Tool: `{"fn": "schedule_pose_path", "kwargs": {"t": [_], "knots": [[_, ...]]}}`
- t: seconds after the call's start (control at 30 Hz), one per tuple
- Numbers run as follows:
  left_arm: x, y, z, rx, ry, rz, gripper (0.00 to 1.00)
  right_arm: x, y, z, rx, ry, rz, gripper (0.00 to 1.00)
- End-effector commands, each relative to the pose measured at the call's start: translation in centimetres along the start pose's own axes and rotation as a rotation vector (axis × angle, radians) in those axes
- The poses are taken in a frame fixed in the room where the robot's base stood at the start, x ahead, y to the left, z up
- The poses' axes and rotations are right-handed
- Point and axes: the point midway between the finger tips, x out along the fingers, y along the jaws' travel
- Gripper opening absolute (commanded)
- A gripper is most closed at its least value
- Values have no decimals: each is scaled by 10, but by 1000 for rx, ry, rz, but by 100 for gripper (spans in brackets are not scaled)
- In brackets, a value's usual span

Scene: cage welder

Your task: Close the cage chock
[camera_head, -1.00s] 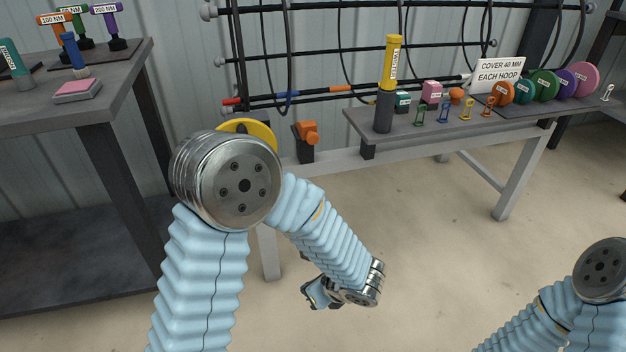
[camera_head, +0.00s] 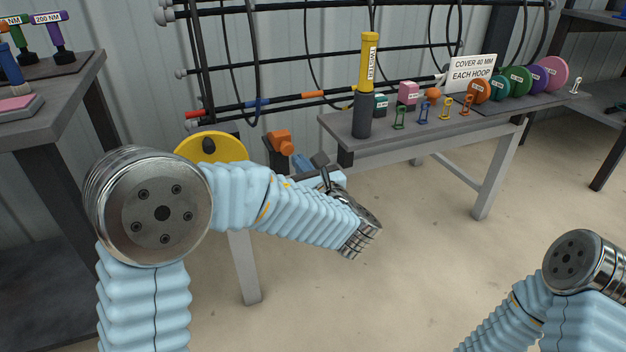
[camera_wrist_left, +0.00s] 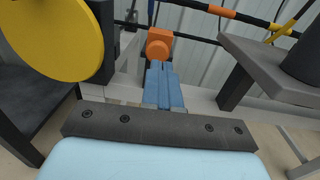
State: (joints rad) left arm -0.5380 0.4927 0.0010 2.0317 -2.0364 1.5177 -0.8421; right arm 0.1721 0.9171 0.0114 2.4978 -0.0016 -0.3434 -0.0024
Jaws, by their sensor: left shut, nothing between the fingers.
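An orange block (camera_head: 280,142) on a dark mount, which looks like the cage chock, sits at the left end of the bench below the cage bars; it also shows in the left wrist view (camera_wrist_left: 159,42). I cannot tell whether it is open or closed. My left gripper (camera_head: 300,162) is shut and empty, its blue fingers (camera_wrist_left: 162,66) pointing at the orange block from just in front. In the wrist view the fingertips overlap its lower edge; contact is unclear. My right arm shows at the lower right, with its gripper out of view.
A yellow disc (camera_head: 222,147) stands just left of the orange block. A yellow-and-black cylinder (camera_head: 366,85) stands on the bench (camera_head: 420,128) to the right, with small coloured parts and discs beyond. A dark table (camera_head: 70,85) is at left. The floor in front is clear.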

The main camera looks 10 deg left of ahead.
Motion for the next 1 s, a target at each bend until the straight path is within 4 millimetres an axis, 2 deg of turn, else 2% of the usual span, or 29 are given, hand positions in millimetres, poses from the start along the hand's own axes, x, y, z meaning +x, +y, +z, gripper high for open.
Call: {"fn": "schedule_pose_path", "kwargs": {"t": [0.1, 0.23, 0.7, 0.9, 1.0], "knots": [[18, 0, -1, 1, 1, 2, 0, 2, 0, 0, 0, 0, 0, 49], [29, 0, -1, 0, 1, 1, 0, 2, 0, 0, 0, -1, -1, 49], [37, 0, 0, 0, 2, 0, 0, 2, 0, 0, 0, -1, -1, 49], [70, -2, 0, 0, 2, 2, 0, -3, -1, 0, 0, 1, 0, 49], [75, -3, -1, 0, 2, -1, 0, -3, -1, 0, 0, 1, 1, 49]]}}
